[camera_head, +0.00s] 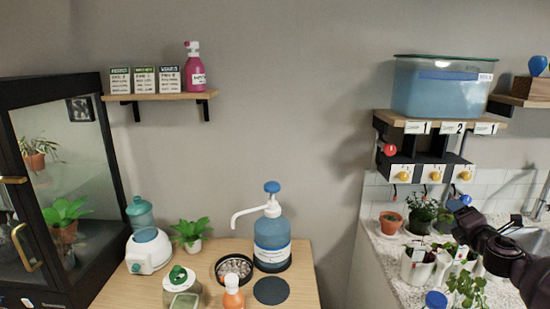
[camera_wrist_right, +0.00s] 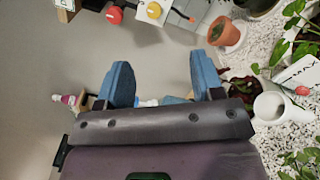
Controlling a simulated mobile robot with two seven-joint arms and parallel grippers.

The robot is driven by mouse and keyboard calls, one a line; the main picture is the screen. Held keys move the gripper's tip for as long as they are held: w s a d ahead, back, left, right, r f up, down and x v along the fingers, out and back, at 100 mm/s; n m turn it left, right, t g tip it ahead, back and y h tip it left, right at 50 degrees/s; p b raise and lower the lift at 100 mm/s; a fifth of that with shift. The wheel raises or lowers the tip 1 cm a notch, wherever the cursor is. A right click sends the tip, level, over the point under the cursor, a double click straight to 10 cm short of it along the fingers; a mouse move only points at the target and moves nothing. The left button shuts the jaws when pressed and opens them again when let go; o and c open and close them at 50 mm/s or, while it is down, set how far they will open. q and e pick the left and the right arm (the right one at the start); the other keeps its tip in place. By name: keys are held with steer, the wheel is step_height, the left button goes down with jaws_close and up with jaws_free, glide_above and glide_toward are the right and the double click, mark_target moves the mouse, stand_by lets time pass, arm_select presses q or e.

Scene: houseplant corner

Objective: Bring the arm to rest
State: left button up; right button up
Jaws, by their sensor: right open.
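My right gripper (camera_head: 459,203) is at the right side of the head view, with its arm coming in from the right edge. It is above the speckled counter, in front of the potted plants. In the right wrist view its two blue fingers (camera_wrist_right: 162,82) are spread apart with nothing between them. My left gripper is in neither view.
The speckled counter (camera_head: 383,248) holds a terracotta pot (camera_head: 390,223), white pots and herbs close to my right gripper. Above hang a valve panel (camera_head: 460,172) and a blue water tank (camera_head: 440,90). A wooden table (camera_head: 210,262) with a pump bottle (camera_head: 272,235) stands left.

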steer(key=s+a+f+m+g+y, duration=0.1)
steer(key=s+a+f+m, duration=0.5)
steer(key=a, duration=0.3)
steer(key=s+a+f+m+g+y, duration=0.1)
steer(key=s+a+f+m+y, duration=0.1)
steer(key=s+a+f+m, duration=0.5)
steer(key=s+a+f+m+g+h, duration=0.1)
steer(key=s+a+f+m, duration=0.3)
steer(key=s+f, duration=0.4)
steer(key=s+a+f+m+g+h, duration=0.1)
steer(key=s+a+f+m+g, duration=0.2)
steer(key=s+f, duration=0.5)
steer(key=s+a+m, duration=0.1)
steer(key=s+m, duration=0.1)
steer(key=s, duration=0.5)
steer(key=shift+s+f+m, duration=0.2)
steer(key=shift+f+m, duration=0.2)
